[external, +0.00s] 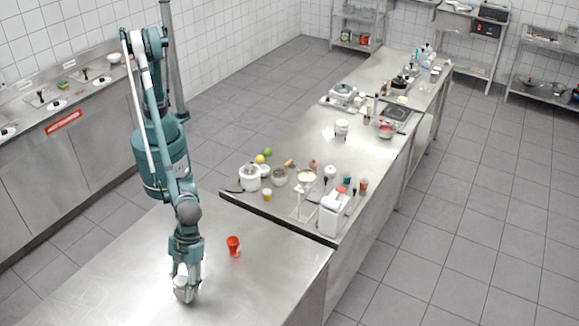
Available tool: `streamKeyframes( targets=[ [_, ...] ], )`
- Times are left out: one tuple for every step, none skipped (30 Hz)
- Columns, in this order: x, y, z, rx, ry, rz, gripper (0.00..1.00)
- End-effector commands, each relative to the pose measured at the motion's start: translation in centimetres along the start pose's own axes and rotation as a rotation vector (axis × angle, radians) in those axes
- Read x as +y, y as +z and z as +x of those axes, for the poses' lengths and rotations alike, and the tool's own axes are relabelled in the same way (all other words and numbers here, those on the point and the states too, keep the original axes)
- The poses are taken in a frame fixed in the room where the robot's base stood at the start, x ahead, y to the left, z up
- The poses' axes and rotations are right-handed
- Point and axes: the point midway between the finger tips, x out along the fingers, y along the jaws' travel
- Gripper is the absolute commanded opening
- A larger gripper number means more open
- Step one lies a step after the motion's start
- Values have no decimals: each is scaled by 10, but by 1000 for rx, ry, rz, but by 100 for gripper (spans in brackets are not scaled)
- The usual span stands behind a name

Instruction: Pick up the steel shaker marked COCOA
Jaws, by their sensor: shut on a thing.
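My gripper (186,284) points down at the near steel table, at the end of my teal arm. It is shut on a small pale, silvery thing (181,294), which looks like the steel shaker. The thing is low over or on the table; I cannot tell whether it touches. No COCOA marking can be read at this size, and the fingers hide part of it.
An orange-red cup (233,243) stands on the near table (275,277), right of my gripper. The rest of that table is clear. A long steel counter (318,146) beyond holds a white machine (333,212), a white pot (249,178), fruit and small containers.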

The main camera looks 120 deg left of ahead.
Motion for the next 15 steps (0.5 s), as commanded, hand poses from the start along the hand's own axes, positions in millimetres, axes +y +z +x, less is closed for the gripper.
streamKeyframes(
  targets=[
    [0, -2, -5, 0, 0, 0, 20],
    [0, -3, -8, 0, 0, 0, 20],
    [0, -5, -13, 0, 0, 0, 20],
    [0, -7, -16, 0, 0, 0, 20],
    [0, -8, -20, 0, 0, 0, 20],
    [0, -10, -26, 0, 0, 0, 20],
    [0, -12, -30, 0, 0, 0, 20],
    [0, -14, -34, 0, 0, 0, 20],
    [0, -16, -39, 0, 0, 0, 20],
    [0, -18, -43, 0, 0, 0, 20],
    [0, -20, -47, 0, 0, 0, 20],
    [0, -22, -53, 0, 0, 0, 20],
    [0, -23, -56, 0, 0, 0, 20],
    [0, -25, -60, 0, 0, 0, 20],
    [0, -26, -64, 0, 0, 0, 20]
  ],
)
